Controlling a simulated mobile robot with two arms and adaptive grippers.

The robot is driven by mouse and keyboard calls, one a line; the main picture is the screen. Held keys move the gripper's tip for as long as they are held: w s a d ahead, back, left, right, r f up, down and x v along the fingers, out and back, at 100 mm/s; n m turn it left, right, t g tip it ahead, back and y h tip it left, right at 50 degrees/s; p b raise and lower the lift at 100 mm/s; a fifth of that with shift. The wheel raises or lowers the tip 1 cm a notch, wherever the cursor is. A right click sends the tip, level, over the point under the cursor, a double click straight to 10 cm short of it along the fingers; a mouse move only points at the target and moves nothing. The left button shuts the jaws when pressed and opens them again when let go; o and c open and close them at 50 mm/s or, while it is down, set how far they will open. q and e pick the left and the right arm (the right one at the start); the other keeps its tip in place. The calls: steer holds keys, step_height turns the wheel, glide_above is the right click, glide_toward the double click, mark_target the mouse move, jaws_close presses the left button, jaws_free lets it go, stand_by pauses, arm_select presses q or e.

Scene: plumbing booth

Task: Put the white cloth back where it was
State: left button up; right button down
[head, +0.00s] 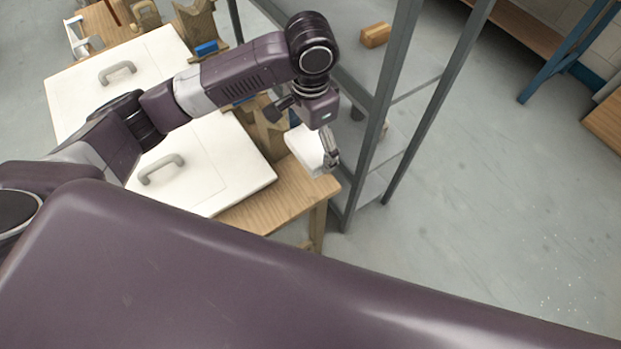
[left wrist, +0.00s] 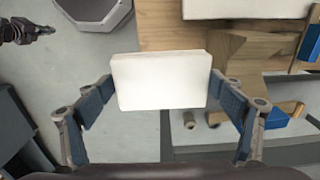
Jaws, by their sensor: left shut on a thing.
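My left gripper (head: 328,150) is shut on the white cloth (head: 306,149), a folded, block-like white piece. In the head view it is beside the front right corner of the wooden table, near a grey shelf rack. In the left wrist view the cloth (left wrist: 160,82) sits between the two fingers of my left gripper (left wrist: 163,88). Its underside is hidden, and I cannot tell whether it touches anything. A dark jointed part at the top left of the left wrist view may be my right gripper (left wrist: 24,31); its fingers are too small to read.
The wooden table (head: 270,207) bears two white panels (head: 225,150) with grey handles. A wooden clamp-like piece with blue parts (left wrist: 258,48) stands near the cloth. The grey metal rack (head: 385,100) rises close right of my gripper, with a wooden block (head: 375,35). Floor at right is clear.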

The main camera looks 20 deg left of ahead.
arm_select(q)
glide_toward(310, 185)
steer(key=shift+f+p, duration=0.4)
steer(key=shift+f, duration=0.7)
step_height(310, 185, down, 4)
steer(key=shift+r, duration=0.25)
steer(key=shift+f, duration=0.25)
arm_select(e)
steer(key=shift+w+a+r, duration=0.25)
steer(key=shift+w+r, duration=0.1)
steer(key=shift+w, duration=0.15)
steer(key=shift+w+a+r, duration=0.2)
steer(key=shift+w+r, duration=0.15)
steer(key=shift+w, duration=0.15)
arm_select(q)
steer(key=shift+f, duration=0.15)
arm_select(e)
steer(key=shift+w+d, duration=0.1)
arm_select(q)
steer(key=o, duration=0.9)
arm_select(e)
steer(key=shift+w, duration=0.1)
